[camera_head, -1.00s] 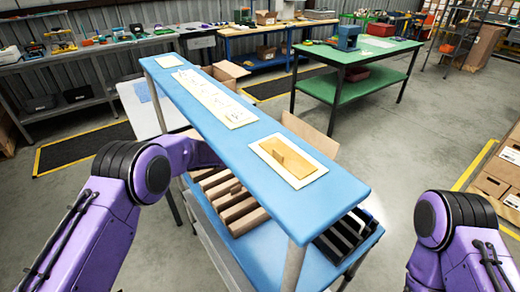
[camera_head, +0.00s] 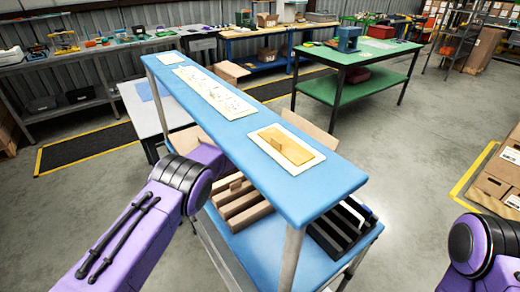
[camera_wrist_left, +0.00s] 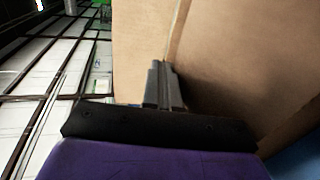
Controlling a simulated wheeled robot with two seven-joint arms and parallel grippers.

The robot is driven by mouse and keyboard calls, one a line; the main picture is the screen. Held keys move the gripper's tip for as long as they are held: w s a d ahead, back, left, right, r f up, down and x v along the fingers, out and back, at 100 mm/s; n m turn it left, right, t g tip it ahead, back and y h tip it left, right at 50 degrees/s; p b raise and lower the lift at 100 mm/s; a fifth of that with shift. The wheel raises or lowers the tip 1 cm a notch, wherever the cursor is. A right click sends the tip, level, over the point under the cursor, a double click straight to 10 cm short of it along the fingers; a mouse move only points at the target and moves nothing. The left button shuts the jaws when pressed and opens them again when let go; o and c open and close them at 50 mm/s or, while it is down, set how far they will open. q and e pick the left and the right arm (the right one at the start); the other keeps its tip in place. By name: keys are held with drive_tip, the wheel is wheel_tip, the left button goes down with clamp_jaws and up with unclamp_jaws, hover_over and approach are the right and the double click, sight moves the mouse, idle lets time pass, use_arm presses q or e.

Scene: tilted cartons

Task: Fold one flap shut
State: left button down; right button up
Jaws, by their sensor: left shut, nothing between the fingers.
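In the left wrist view a large brown cardboard carton (camera_wrist_left: 225,60) fills the middle and right, with a seam between two of its faces or flaps. My left gripper (camera_wrist_left: 163,80) is shut and empty, its fingers close against the cardboard; I cannot tell whether they touch. In the head view cardboard shows behind the blue shelf at its left (camera_head: 187,140) and right (camera_head: 310,130). My left gripper is hidden there behind the shelf. My right gripper is out of view; only part of that arm shows at the lower right.
A blue upper shelf (camera_head: 222,120) with taped papers runs across in front of the cardboard. Below it are a brown slotted rack (camera_head: 240,205) and a black one (camera_head: 345,228). A green table (camera_head: 385,55) stands behind. Stacked cartons (camera_head: 500,180) are at right.

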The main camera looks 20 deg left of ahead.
use_arm(q)
drive_tip(key=shift+w+d+f+g+y, duration=0.1)
drive_tip(key=shift+w+f+g+y, duration=0.05)
drive_tip(key=shift+f+g+y, duration=0.25)
idle(0.7)
idle(0.4)
